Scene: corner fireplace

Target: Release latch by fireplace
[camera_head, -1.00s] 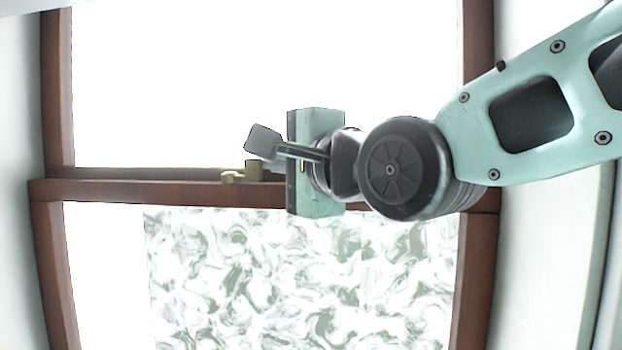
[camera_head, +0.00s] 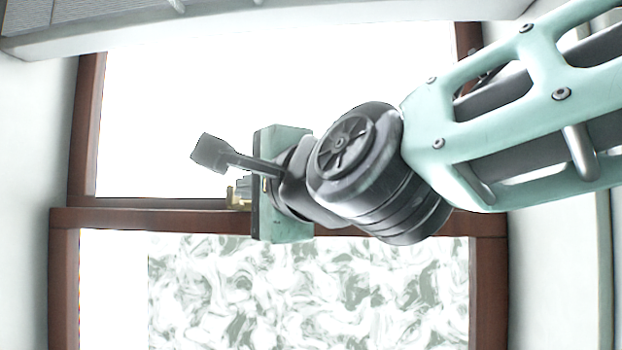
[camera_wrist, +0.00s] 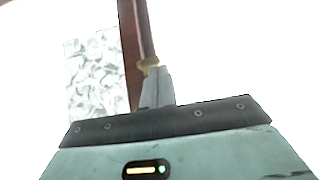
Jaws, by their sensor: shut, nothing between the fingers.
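The latch (camera_head: 233,198) is a small brass-coloured piece on the dark red-brown middle rail of the window. In the head view its right part is hidden by my gripper (camera_head: 243,186), which is shut and empty. In the wrist view the narrow grey fingers (camera_wrist: 156,88) point at the rail, and the brass latch (camera_wrist: 149,63) shows right at their tips. They look very close to it or touching; I cannot tell which. No fireplace can be made out in either view.
The window's red-brown frame (camera_head: 87,130) surrounds a bright white upper pane and a lower pane with a grey-white swirled pattern (camera_head: 300,300). Pale walls stand on both sides. A pale ledge or ceiling edge (camera_head: 250,35) crosses the top.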

